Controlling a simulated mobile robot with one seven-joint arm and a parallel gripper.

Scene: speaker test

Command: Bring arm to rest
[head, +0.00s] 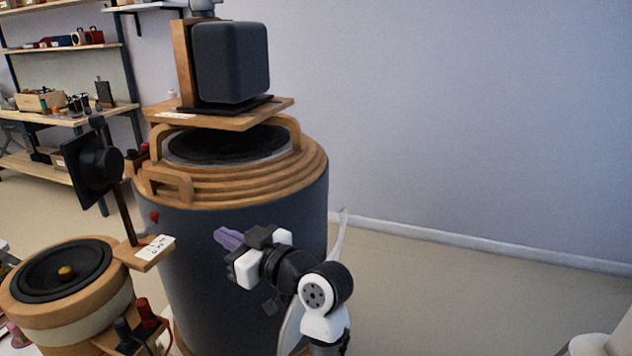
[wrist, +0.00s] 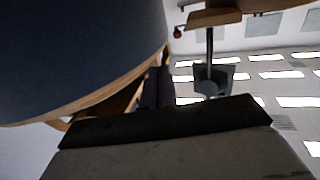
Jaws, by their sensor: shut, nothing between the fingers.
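My gripper (head: 225,240) shows in the head view in front of the large dark cylinder (head: 190,275). Its purple fingers are together and hold nothing. My white and black arm rises from the bottom of the head view and bends left toward the cylinder. In the wrist view a dark cylindrical surface (wrist: 75,50) with a wooden rim fills the upper left. I cannot tell whether my gripper touches the cylinder.
A dark speaker box (head: 232,62) stands on a wooden platform above the cylinder. A smaller wooden drum-shaped speaker (head: 65,315) and a black device on a post (head: 92,162) stand at left. Shelves (head: 75,118) line the back left. The floor (head: 440,290) at right is clear.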

